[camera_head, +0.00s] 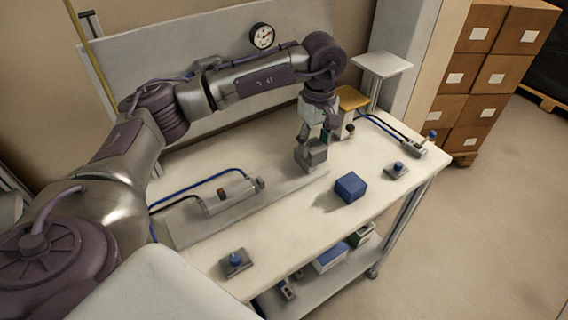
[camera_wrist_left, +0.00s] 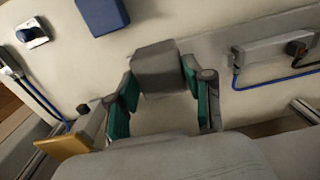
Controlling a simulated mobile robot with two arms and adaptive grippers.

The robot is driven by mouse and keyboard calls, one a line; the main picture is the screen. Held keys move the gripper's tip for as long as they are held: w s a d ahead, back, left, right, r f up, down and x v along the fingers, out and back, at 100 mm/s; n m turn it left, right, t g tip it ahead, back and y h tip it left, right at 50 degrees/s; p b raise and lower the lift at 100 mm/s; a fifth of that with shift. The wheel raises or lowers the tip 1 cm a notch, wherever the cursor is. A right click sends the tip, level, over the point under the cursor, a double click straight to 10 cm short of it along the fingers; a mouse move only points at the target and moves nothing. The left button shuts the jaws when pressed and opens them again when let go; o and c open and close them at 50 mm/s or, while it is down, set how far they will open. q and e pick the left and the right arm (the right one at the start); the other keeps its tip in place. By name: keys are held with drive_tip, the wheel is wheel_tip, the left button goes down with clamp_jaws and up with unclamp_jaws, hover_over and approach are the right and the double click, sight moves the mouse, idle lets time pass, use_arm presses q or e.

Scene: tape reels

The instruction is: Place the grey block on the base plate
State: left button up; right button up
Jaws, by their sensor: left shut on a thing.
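The grey block (camera_head: 311,158) is at the far right end of the flat grey base plate (camera_head: 270,198). My left gripper (camera_head: 316,138) comes down from above and is shut on the block's upper part. In the left wrist view, the grey block (camera_wrist_left: 157,66) sits between the tips of the green-padded fingers (camera_wrist_left: 158,88). The base plate (camera_wrist_left: 212,50) runs off to the right there. I cannot tell whether the block's underside touches the plate. My right gripper is not in view.
A blue block (camera_head: 350,187) lies on the white table right of the plate. A grey cylinder-like device (camera_head: 229,196) with hoses lies along the plate's back. Blue-knobbed switches (camera_head: 397,170) (camera_head: 236,262) sit near the table edge. A yellow-topped box (camera_head: 352,98) stands behind the gripper.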

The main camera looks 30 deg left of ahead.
use_arm(q)
drive_tip(key=a+f, duration=0.1)
drive_tip(key=a, duration=0.1)
drive_tip(key=s+a+f+p, duration=0.1)
drive_tip(key=a, duration=0.1)
drive_tip(key=s+a+f+p, duration=0.1)
drive_tip(key=a+f, duration=0.1)
drive_tip(key=a, duration=0.1)
drive_tip(key=shift+s+a, duration=0.1)
drive_tip(key=shift+s, duration=0.15)
drive_tip(key=shift+f, duration=0.3)
wheel_tip(320, 180, down, 3)
drive_tip(key=shift+f+p, duration=0.15)
drive_tip(key=shift+p, duration=0.8)
drive_tip(key=shift+f, duration=0.25)
drive_tip(key=shift+f+b, duration=0.2)
drive_tip(key=shift+b, duration=0.1)
drive_tip(key=o, duration=1.1)
drive_tip(key=shift+r, duration=0.1)
drive_tip(key=shift+o, duration=1.2)
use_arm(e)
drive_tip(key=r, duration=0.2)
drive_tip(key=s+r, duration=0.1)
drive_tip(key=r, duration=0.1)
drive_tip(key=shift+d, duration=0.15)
